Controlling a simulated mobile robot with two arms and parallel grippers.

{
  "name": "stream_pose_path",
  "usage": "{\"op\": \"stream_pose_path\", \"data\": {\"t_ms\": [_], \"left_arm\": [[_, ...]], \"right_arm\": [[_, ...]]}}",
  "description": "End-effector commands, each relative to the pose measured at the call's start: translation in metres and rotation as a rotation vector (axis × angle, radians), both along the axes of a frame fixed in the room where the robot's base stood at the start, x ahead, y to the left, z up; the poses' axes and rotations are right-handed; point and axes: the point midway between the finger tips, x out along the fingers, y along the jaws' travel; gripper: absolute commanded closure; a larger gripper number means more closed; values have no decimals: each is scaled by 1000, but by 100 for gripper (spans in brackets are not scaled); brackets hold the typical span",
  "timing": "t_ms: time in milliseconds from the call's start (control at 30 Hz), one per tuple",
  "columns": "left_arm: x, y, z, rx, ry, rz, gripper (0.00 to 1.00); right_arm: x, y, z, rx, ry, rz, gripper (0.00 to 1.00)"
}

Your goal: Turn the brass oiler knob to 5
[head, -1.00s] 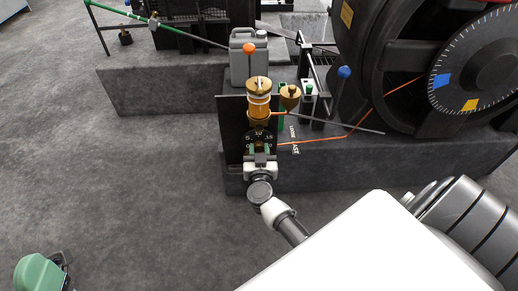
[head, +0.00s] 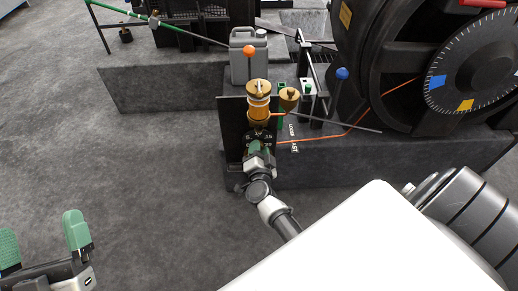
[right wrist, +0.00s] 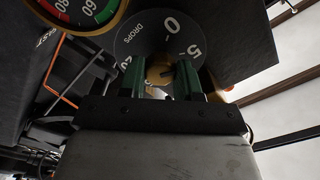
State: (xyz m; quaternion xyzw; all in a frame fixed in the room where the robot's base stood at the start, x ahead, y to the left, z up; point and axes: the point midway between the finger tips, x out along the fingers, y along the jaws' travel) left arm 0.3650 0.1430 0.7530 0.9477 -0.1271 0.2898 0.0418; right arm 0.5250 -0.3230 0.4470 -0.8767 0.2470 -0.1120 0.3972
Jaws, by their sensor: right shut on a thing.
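The brass oiler (head: 259,103) with its amber glass stands upright on a black panel (head: 231,125). Below it is a black dial, whose numerals are too small to read surely there. In the right wrist view the dial (right wrist: 140,40) shows DROPS, 0 and 5, tilted. The brass knob (right wrist: 160,72) sits at its middle, partly hidden between my green fingers. My right gripper (head: 258,151) is shut on this knob and rolled. I cannot tell which number the knob points to. My left gripper (head: 42,240) is open and empty at the lower left, above the floor.
A grey jug (head: 248,57) stands behind the oiler. An orange-tipped lever (head: 249,50) and a blue-tipped lever (head: 342,73) rise nearby. A large black wheel (head: 400,60) fills the right. A gauge (right wrist: 82,8) shows in the right wrist view. The floor at left is clear.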

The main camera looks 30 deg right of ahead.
Motion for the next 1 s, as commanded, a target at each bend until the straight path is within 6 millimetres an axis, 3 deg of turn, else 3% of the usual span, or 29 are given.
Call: {"op": "stream_pose_path", "data": {"t_ms": [800,833,1000], "left_arm": [[0,0,-1,3,7,1,6],[0,0,-1,2,7,0,6],[0,0,-1,2,7,0,6]], "right_arm": [[-1,0,-2,106,-61,-1,91],[-1,0,-2,106,-61,-1,64],[-1,0,-1,105,-62,-1,41]]}}
